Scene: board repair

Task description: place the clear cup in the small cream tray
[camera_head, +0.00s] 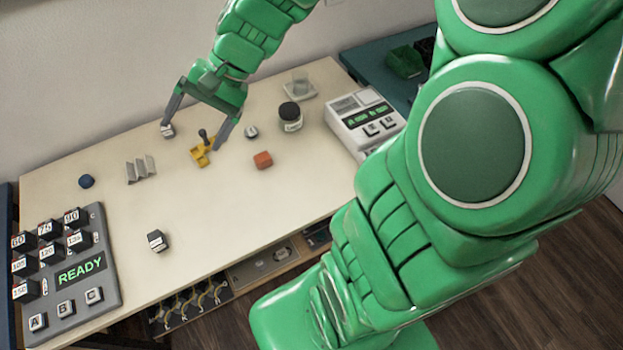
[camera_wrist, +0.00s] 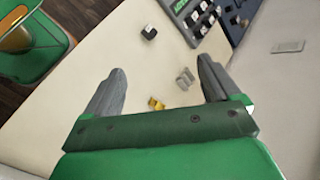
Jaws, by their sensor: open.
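The clear cup (camera_head: 300,77) appears at the back right of the table in the head view. It seems to stand upright on the small cream tray (camera_head: 300,94); the cup is faint, so exact contact is hard to tell. My gripper (camera_head: 194,136) is open and empty, left of the tray, above the table around the yellow part. Its spread fingers also show in the wrist view (camera_wrist: 160,78). The cup and tray do not show in the wrist view.
A dark-lidded jar (camera_head: 290,117) stands just in front of the tray. A white meter (camera_head: 361,118) is to the right. The front middle is mostly clear.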

